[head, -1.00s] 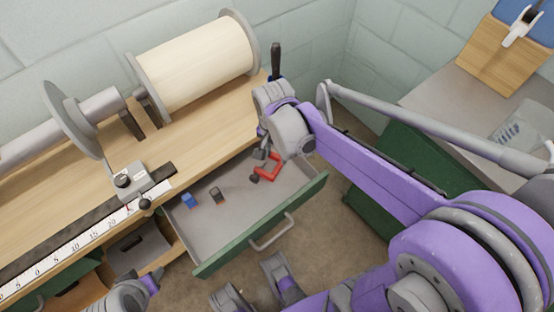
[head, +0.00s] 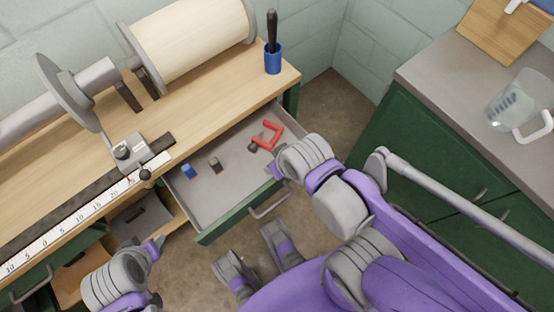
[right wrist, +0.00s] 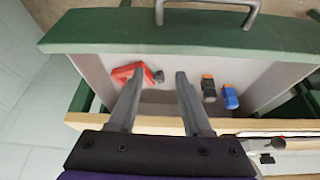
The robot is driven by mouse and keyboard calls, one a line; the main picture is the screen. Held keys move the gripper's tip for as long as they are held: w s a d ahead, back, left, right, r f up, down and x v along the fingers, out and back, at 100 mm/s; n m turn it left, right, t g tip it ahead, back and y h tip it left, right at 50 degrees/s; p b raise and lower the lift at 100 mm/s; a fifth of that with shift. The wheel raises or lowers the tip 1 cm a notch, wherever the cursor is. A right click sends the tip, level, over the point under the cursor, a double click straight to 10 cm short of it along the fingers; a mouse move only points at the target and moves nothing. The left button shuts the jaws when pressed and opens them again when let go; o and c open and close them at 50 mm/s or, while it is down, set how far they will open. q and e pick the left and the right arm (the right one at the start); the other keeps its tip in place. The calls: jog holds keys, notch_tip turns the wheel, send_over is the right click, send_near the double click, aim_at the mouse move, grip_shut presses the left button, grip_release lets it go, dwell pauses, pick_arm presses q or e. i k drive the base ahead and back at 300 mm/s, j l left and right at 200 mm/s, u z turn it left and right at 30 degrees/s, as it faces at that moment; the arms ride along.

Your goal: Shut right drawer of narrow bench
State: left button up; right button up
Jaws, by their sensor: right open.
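The right drawer (head: 218,200) of the narrow bench (head: 205,115) stands pulled out, with a green front (head: 235,222) and a grey metal handle (head: 268,206). The right wrist view shows its front (right wrist: 200,32) and handle (right wrist: 207,5) from above. My right gripper (head: 276,168) is at the drawer's right side near the front. Its two fingers (right wrist: 157,74) are apart, with nothing between them, over the drawer's inside. My left gripper (head: 158,244) is at the lower left, before the bench; its jaws are too unclear to judge.
The drawer holds a red clamp-like piece (head: 267,137), a blue block (head: 188,171) and a dark block (head: 215,164). A blue cup (head: 273,59) with a black-handled tool stands on the bench's right end. A green cabinet (head: 420,150) with a jug (head: 518,100) stands to the right.

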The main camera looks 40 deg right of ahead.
aim_at(214, 203)
jog(key=k+l+z, duration=0.35)
jog(key=k, duration=0.25)
jog(key=l, duration=0.25)
jog(key=k+l, duration=0.15)
jog(key=l+z, duration=0.05)
jog(key=l, duration=0.05)
